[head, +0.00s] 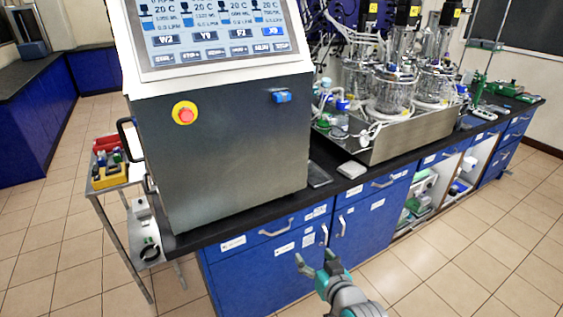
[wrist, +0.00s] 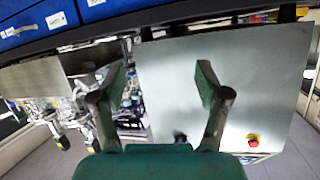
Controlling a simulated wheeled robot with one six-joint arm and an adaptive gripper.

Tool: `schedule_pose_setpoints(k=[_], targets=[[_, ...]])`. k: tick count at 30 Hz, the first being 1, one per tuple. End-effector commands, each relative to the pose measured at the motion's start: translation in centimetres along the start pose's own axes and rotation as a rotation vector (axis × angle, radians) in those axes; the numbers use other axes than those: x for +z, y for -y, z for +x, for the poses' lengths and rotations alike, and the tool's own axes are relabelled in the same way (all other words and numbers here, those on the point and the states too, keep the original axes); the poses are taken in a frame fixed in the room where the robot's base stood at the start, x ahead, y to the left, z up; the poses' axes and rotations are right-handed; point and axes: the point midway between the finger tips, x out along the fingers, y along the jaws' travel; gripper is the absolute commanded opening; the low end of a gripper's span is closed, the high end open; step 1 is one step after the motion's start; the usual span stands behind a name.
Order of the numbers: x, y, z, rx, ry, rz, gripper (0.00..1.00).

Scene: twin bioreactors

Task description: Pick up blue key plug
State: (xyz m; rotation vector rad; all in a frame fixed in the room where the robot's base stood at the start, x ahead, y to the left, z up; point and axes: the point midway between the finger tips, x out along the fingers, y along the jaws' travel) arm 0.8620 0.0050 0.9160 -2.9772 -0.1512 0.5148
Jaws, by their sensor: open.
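The blue key plug (head: 281,97) sits on the right part of the grey control cabinet's front face, below the screen. My gripper (head: 314,259) is open and empty, low in front of the blue drawers, below the plug and apart from it. In the wrist view, which shows the scene upside down, the open fingers (wrist: 162,78) spread before the cabinet's grey face. A small dark shape (wrist: 180,136) shows there just above the gripper body; I cannot tell for sure that it is the plug.
The grey control cabinet (head: 225,150) stands on the black bench and has a red button (head: 185,113). Glass bioreactors (head: 392,90) stand in a steel tray (head: 400,138) to the right. A small cart (head: 112,182) stands at left. The tiled floor at right is clear.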

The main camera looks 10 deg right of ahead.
Motion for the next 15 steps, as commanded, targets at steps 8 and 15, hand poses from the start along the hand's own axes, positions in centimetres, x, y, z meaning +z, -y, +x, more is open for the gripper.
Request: schedule_pose_setpoints(k=[8,15], targets=[[-9.8,0.7,4.0,-0.050,0.008,-0.025,0.75],[-18.8,1.5,5.5,-0.093,0.020,-0.060,0.75]])
